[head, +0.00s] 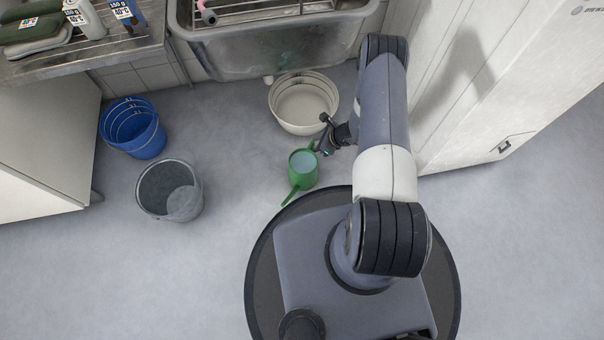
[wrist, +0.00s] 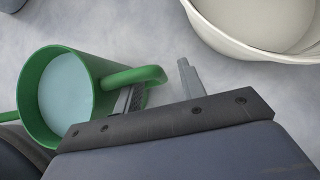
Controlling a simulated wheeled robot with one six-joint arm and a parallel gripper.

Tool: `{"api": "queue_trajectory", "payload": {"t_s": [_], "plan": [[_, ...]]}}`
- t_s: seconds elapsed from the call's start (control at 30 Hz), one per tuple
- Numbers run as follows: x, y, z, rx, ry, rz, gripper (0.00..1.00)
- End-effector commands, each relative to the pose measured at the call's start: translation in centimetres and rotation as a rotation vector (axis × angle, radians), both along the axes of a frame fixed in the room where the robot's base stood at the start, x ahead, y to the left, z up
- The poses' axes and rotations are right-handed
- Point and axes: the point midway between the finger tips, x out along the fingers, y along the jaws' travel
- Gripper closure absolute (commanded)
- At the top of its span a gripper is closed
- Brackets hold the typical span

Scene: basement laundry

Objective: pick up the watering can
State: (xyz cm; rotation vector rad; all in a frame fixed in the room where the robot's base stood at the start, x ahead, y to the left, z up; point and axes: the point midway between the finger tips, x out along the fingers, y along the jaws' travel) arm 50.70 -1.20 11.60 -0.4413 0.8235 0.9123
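The green watering can (head: 303,168) stands upright on the floor, left of my arm in the head view. Its spout points down and left, and a pale blue surface shows inside. In the wrist view the can (wrist: 88,95) is at the left, with its looped handle (wrist: 138,75) facing my gripper (wrist: 162,80). The gripper's two fingers are apart. One finger appears within the handle loop and the other just outside it, so the handle lies between them. Contact is not clear. In the head view my gripper (head: 322,146) is small and partly hidden.
A cream tub (head: 303,125) stands close behind my gripper. A blue bucket (head: 133,128) and a grey bucket (head: 170,190) stand to the left. A sink (head: 270,48) is at the back and a white cabinet (head: 490,75) at the right. The floor between the buckets and the can is clear.

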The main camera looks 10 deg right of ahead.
Motion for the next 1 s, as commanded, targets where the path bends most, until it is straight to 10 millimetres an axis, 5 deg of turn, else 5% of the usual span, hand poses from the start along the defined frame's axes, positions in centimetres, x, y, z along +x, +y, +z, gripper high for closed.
{"api": "queue_trajectory", "payload": {"t_s": [0.1,0.33,0.8,1.0], "plan": [[0.39,0.82,-1.39,0.000,0.001,0.001,0.61],[0.48,0.88,-1.29,0.000,0.001,-0.001,0.61],[0.47,0.86,-1.27,0.000,0.001,-0.001,1.00],[0.47,0.86,-1.28,-0.001,0.001,0.000,1.00]]}}
